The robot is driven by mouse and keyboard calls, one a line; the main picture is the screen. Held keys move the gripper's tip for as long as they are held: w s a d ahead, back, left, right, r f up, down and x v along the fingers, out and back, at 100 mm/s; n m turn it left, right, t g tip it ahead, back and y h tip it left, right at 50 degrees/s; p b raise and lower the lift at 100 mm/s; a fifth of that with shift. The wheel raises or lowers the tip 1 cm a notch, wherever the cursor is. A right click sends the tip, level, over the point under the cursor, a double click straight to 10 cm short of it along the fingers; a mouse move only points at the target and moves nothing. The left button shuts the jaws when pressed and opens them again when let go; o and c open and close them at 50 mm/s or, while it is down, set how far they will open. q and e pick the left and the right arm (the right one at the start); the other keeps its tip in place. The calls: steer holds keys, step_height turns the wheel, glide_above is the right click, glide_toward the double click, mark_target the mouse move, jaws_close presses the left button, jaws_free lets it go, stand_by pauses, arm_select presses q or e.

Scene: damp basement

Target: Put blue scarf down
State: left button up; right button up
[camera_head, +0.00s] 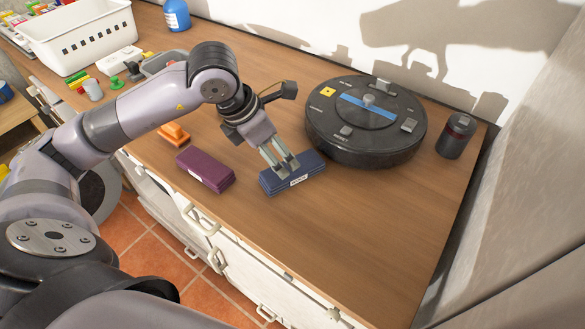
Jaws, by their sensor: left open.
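The blue scarf (306,177) is a dark blue folded stack with a small white label. It lies flat on the wooden counter, in front of the round black device. My left gripper (287,168) is directly over it, fingers pointing down at its upper face. The fingers are open; whether they touch the cloth I cannot tell. They hide part of the scarf's far left side. My right gripper is not in the view.
A folded purple cloth (205,170) lies left of the scarf, with an orange item (174,134) behind it. The round black device (365,146) and a dark canister (456,136) stand to the right. The counter (370,230) is bare at front right.

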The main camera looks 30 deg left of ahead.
mark_target(288, 168)
arm_select(q)
steer(key=shift+x, duration=0.85)
steer(key=shift+w+d+f+p, duration=0.1)
steer(key=shift+d+f+p, duration=0.2)
steer(key=shift+f, duration=0.2)
steer(key=p+x, duration=0.1)
steer(key=x, duration=0.3)
steer(key=shift+w+f, duration=0.1)
steer(key=shift+f, duration=0.05)
steer(key=shift+c, duration=0.2)
steer(key=c, duration=1.4)
steer(key=shift+o, duration=0.2)
step_height(288, 168, up, 20)
steer(key=b, duration=0.1)
